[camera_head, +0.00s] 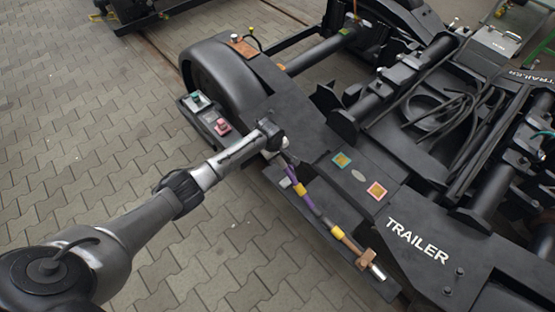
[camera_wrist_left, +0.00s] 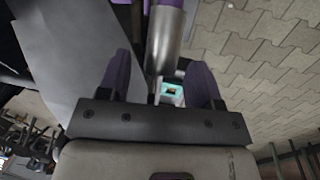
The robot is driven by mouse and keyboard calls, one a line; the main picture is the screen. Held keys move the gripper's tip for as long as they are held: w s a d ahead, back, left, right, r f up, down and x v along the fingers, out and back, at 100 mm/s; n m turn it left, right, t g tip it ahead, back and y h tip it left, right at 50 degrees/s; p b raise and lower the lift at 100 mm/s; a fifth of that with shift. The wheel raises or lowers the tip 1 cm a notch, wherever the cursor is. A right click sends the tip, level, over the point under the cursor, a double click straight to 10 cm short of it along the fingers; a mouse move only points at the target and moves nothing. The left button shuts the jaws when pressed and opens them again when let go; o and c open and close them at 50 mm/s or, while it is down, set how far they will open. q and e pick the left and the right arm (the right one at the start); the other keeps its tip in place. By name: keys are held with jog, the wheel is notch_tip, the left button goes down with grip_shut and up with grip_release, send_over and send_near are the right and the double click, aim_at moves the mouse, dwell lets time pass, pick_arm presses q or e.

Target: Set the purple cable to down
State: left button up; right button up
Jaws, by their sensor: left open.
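The purple cable (camera_head: 306,200) lies along the near edge of the black trailer frame in the head view. It has yellow bands and a brown lower part, and runs down to the right. My left gripper (camera_head: 280,148) is at its upper end. In the left wrist view, my left gripper (camera_wrist_left: 158,68) has its two fingers apart. A silver metal end with purple above it, seemingly the cable's end (camera_wrist_left: 163,45), shows between or just beyond the fingers. Whether they touch it I cannot tell. The gripper partly hides this end in the head view. My right gripper is not in view.
A brown clamp block (camera_head: 365,259) sits at the cable's lower end. Boxes with a green button (camera_head: 196,98) and a red button (camera_head: 222,126) are left of my gripper. Paving at left is clear.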

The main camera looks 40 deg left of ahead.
pick_arm(q)
jog(key=shift+w+f+b, duration=0.2)
jog(key=shift+f+b, duration=0.1)
jog(key=shift+f, duration=0.6)
grip_shut()
